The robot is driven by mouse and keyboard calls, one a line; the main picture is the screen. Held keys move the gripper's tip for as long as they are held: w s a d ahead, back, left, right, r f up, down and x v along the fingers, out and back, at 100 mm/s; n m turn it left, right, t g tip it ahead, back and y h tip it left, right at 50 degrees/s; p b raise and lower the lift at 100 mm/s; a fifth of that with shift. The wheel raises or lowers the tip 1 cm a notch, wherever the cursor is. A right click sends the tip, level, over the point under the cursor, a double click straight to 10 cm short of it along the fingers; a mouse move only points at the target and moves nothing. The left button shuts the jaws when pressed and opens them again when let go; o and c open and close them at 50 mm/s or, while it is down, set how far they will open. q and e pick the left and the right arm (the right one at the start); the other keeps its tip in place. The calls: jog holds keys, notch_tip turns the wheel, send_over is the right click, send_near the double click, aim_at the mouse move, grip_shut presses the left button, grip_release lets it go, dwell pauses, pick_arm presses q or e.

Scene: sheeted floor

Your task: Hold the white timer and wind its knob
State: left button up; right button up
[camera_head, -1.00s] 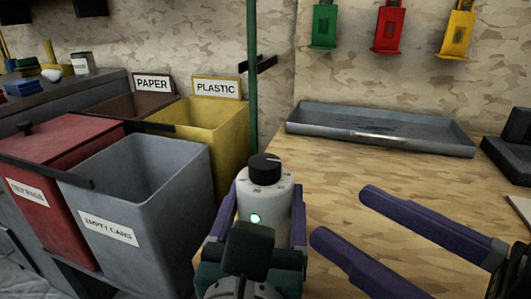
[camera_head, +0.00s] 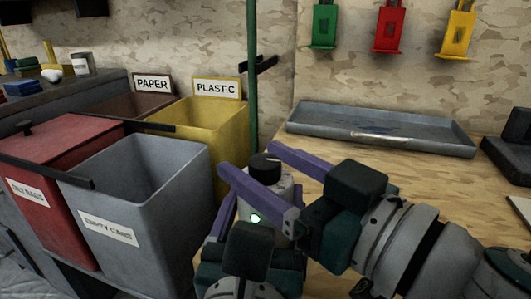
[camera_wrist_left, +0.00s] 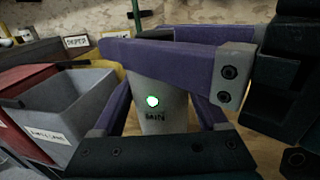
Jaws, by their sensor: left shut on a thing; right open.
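The white timer (camera_head: 284,190) stands upright with its black knob (camera_head: 262,163) on top and a lit green light on its front. My left gripper (camera_head: 262,208) is shut on the timer's body, one finger on each side. A gap to the knob is hard to judge. The right fingers cover part of the timer's top.
A wooden bench (camera_head: 330,170) bears a grey tray (camera_head: 430,143) at the back. At the left stand a grey empty cans bin (camera_head: 130,195), a red bin (camera_head: 60,150), a brown paper bin (camera_head: 125,107) and a yellow plastic bin (camera_head: 215,125). A green pole (camera_head: 252,90) rises behind the timer.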

grip_shut()
dwell(0.6)
